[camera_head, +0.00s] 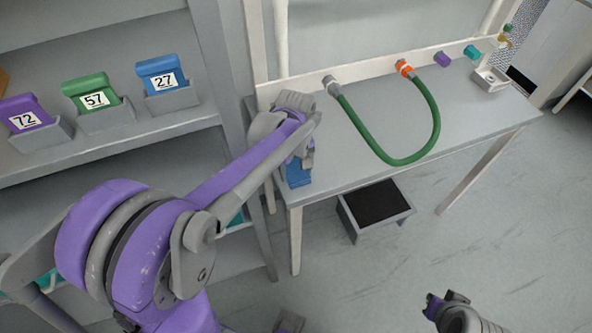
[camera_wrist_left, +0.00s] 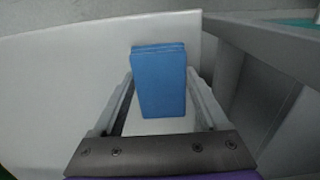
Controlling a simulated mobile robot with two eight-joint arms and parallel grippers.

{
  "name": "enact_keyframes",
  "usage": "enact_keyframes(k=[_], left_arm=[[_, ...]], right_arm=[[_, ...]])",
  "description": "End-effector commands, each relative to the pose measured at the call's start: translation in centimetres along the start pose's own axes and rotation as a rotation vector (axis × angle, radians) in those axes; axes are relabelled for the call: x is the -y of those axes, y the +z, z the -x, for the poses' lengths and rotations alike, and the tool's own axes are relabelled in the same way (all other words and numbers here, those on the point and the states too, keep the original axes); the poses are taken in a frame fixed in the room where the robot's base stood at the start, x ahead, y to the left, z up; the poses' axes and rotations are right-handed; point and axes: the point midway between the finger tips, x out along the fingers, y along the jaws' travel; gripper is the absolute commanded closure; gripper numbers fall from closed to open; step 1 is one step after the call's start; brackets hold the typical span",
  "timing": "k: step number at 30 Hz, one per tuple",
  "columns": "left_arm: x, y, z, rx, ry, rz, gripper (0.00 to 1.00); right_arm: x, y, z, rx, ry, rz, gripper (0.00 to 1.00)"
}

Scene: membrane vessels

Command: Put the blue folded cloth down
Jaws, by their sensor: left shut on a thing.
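The blue folded cloth (camera_head: 299,176) is at the left end of the grey table (camera_head: 350,168), below my left gripper (camera_head: 300,160). In the left wrist view the cloth (camera_wrist_left: 158,82) is a blue folded block between the two fingers. My left gripper is shut on it. The table's pale top shows behind and around the cloth, near the edge; I cannot tell whether the cloth touches it. The arm and gripper hide part of the cloth in the head view. My right gripper (camera_head: 436,303) is at the lower right, above the floor, and its jaws are unclear.
A green hose (camera_head: 412,158) curves across the table between a grey and an orange fitting. Purple (camera_head: 442,59) and teal (camera_head: 472,52) fittings are on the back rail. A shelf at left holds numbered bins (camera_head: 90,92). A black-topped step (camera_head: 375,203) stands on the floor.

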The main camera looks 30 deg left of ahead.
Motion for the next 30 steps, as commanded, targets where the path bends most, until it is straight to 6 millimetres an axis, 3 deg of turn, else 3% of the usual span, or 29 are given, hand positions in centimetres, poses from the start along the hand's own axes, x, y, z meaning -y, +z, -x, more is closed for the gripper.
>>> enact_keyframes(k=[18,19,22,26,30], left_arm=[[0.0,0.1,-1.6,0.001,0.000,0.000,0.76],[0.0,0.1,-1.6,0.001,0.000,0.000,0.18],[0.1,0.1,-1.6,0.003,0.000,0.000,0.00],[0.0,0.2,-1.3,0.004,0.000,0.000,0.00],[0.0,0.1,0.3,0.003,-0.001,0.000,0.00]], right_arm=[[0.0,0.6,-0.7,0.004,0.000,0.000,1.00],[0.0,0.5,-0.6,0.004,0.000,0.000,1.00],[0.0,0.5,-0.6,0.004,0.000,0.000,1.00],[0.0,0.3,-0.4,0.002,0.000,0.000,1.00],[0.0,-0.1,0.1,0.000,0.000,0.000,1.00]])
